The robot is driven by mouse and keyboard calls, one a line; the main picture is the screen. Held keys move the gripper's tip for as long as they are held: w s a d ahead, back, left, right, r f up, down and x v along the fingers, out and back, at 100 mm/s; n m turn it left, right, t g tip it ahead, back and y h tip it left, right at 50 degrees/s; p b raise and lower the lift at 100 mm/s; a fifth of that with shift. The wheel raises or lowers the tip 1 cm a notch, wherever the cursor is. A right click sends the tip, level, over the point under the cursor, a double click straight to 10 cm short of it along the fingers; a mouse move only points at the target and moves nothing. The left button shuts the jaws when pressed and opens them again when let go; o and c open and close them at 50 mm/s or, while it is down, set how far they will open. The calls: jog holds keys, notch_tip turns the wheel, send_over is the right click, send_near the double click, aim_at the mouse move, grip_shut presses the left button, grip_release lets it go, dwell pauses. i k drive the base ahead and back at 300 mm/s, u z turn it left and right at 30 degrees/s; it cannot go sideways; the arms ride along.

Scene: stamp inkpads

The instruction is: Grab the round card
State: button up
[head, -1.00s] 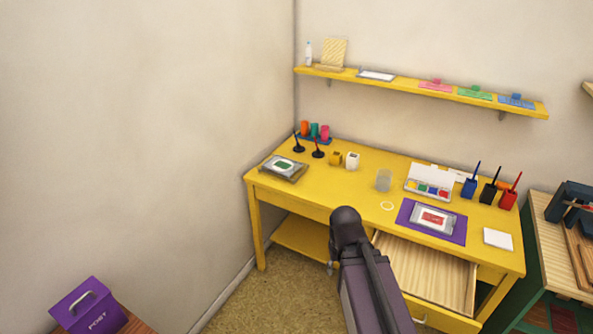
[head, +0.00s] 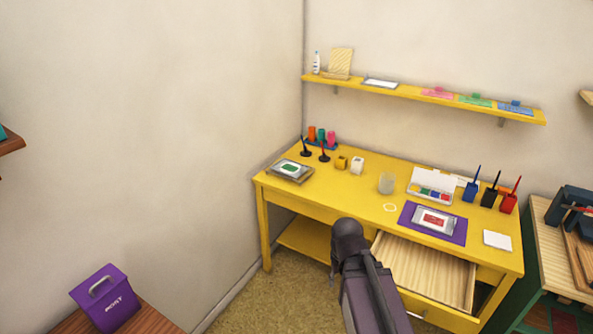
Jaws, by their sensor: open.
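A small pale round piece (head: 390,207), which looks like the round card, lies flat on the yellow desk (head: 310,196), left of the purple mat and in front of a clear cup. It is too small to make out any marking. Part of my dark arm rises in the lower middle of the head view, in front of the desk's front edge. My gripper itself cannot be made out; the arm hides it or it is outside the view. Nothing is seen touching the round piece.
A purple mat (head: 408,219) holds a framed red card. An open drawer (head: 430,265) juts out below. A clear cup (head: 387,183), a paint box (head: 432,188) and brush pots (head: 489,197) stand behind. A purple post box (head: 104,298) is at lower left.

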aim_at(290, 168)
jog(key=u, duration=0.1)
jog(key=i, duration=0.95)
jog(key=z, duration=0.05)
